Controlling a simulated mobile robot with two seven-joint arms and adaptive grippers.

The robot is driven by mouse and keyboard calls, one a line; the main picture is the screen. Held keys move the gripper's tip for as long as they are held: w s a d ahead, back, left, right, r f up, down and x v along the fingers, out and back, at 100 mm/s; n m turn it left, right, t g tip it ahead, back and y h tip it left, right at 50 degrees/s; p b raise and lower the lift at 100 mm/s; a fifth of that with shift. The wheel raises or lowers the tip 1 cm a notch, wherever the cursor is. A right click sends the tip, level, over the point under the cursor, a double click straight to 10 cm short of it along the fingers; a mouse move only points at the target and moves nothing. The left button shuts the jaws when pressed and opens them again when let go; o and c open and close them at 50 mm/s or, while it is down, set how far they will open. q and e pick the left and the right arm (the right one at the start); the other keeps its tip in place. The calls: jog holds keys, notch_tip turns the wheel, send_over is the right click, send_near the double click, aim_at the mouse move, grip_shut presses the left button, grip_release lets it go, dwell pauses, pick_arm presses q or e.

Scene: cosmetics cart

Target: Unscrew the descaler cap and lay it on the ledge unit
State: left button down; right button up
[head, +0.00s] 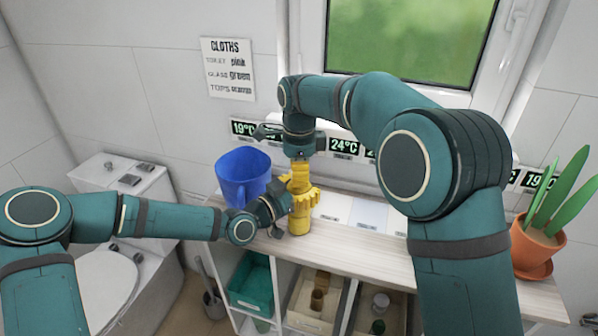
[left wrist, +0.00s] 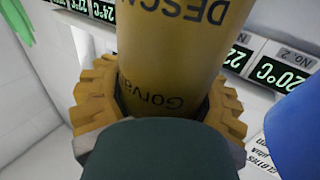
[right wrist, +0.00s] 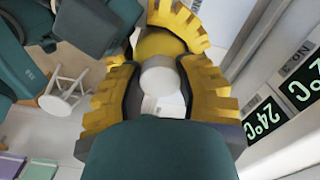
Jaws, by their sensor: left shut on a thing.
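The descaler bottle (head: 299,225) is yellow and stands upright on the white-topped ledge unit (head: 365,246). Its dark lettering shows in the left wrist view (left wrist: 175,50). My left gripper (head: 297,203) reaches in from the left and its yellow fingers are closed around the bottle's body. The right wrist view looks down on the bottle's white round cap (right wrist: 161,78). My right gripper (head: 300,172) points down over the bottle top. Its fingers stand on either side of the cap with a gap visible. The cap is hidden in the head view.
A blue jug (head: 243,177) stands on the ledge left of the bottle. A potted plant (head: 540,240) stands at the right end. Temperature displays (head: 344,146) line the back. Below are cubbies with a teal bin (head: 251,281) and bottles. A toilet (head: 105,280) is at left.

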grip_shut()
